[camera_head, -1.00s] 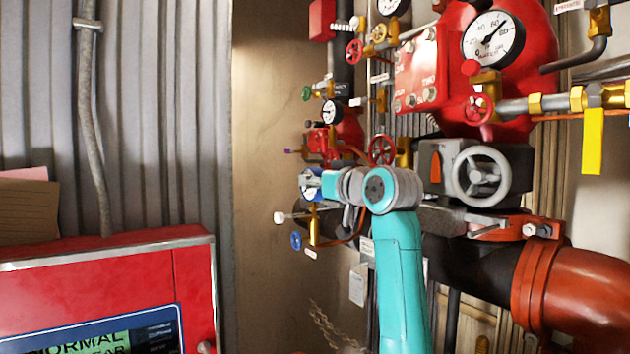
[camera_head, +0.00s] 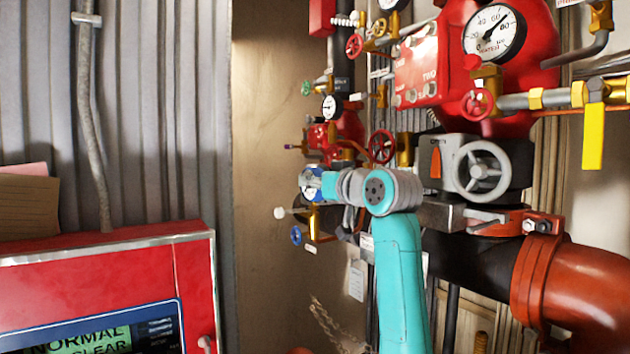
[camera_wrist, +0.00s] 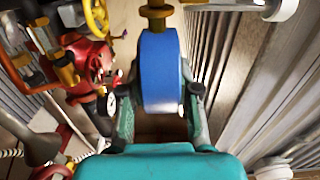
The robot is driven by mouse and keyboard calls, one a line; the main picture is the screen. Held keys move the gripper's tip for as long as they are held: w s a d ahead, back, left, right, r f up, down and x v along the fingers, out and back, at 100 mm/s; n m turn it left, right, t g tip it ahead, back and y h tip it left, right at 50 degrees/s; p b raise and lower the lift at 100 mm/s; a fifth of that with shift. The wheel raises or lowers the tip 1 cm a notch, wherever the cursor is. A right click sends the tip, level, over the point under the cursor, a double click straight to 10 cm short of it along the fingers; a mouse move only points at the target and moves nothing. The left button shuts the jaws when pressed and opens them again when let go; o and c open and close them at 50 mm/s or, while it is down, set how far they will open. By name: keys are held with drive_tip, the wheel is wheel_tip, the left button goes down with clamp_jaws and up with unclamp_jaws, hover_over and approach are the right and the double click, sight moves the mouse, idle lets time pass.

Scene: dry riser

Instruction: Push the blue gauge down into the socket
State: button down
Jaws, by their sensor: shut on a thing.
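The blue gauge (camera_wrist: 160,75) fills the upper middle of the wrist view, seen edge on between the two fingers of my gripper (camera_wrist: 160,108). My gripper is shut on its sides. A brass fitting (camera_wrist: 157,14) meets the gauge at the top of the wrist view. In the head view, the gauge (camera_head: 308,183) shows a pale face and blue rim at the tip of my gripper (camera_head: 322,184). Brass pipework (camera_head: 314,221) stands just below it. The socket opening is hidden, and I cannot tell how deep the stem sits.
A blue handwheel (camera_head: 296,236) and a white knob (camera_head: 280,213) are close below the gauge. Red valve parts (camera_head: 322,137) and a red handwheel (camera_head: 382,148) are just above. A red panel (camera_head: 190,265) stands at lower left. The wall left of the gauge is bare.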

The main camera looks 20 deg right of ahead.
drive_tip(key=shift+f, duration=0.55)
idle(0.5)
drive_tip(key=c, duration=0.7)
unclamp_jaws()
drive_tip(key=shift+c, duration=0.2)
